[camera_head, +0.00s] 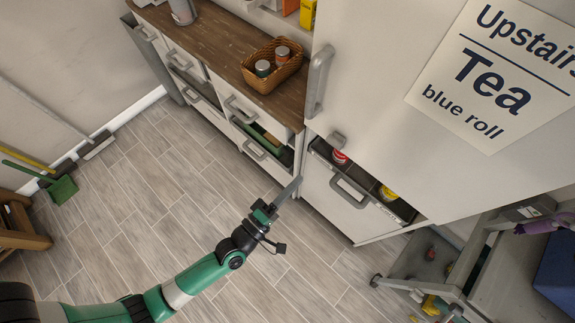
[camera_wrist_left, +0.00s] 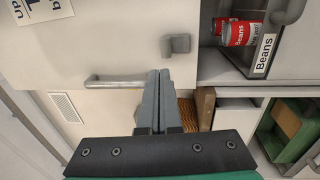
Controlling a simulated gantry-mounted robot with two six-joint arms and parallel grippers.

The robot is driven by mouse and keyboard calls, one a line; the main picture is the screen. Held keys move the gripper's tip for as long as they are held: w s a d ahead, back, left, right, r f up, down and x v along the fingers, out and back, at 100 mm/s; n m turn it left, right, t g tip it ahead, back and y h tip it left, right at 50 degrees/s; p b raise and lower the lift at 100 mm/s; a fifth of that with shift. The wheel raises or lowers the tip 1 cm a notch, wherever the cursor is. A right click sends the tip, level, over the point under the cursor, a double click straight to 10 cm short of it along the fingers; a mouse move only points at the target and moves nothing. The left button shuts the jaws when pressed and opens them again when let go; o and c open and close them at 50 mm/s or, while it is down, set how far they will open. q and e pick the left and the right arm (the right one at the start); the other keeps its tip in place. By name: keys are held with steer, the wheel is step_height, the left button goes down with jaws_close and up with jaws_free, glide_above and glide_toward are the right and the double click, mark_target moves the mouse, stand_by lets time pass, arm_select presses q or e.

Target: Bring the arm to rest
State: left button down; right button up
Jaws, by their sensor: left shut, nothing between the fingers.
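My left arm reaches in from the lower left of the head view. Its gripper (camera_head: 288,190) is shut and empty, with the fingers pointing up and right toward the front of the cabinets. In the left wrist view the gripper's two grey fingers (camera_wrist_left: 159,76) lie together with nothing between them. Behind them are a white cabinet front and a grey bar handle (camera_wrist_left: 118,80). I cannot tell whether the fingertips touch anything. My right gripper is not in view.
A partly open drawer (camera_head: 361,189) holds cans, and another open drawer (camera_head: 262,143) is to its left. A wicker basket (camera_head: 274,65) with two jars stands on the wooden counter (camera_head: 205,40). A grey cart (camera_head: 505,275) is at lower right. The floor (camera_head: 150,190) is mostly clear.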

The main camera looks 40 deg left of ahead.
arm_select(q)
steer(key=shift+s, duration=1.1)
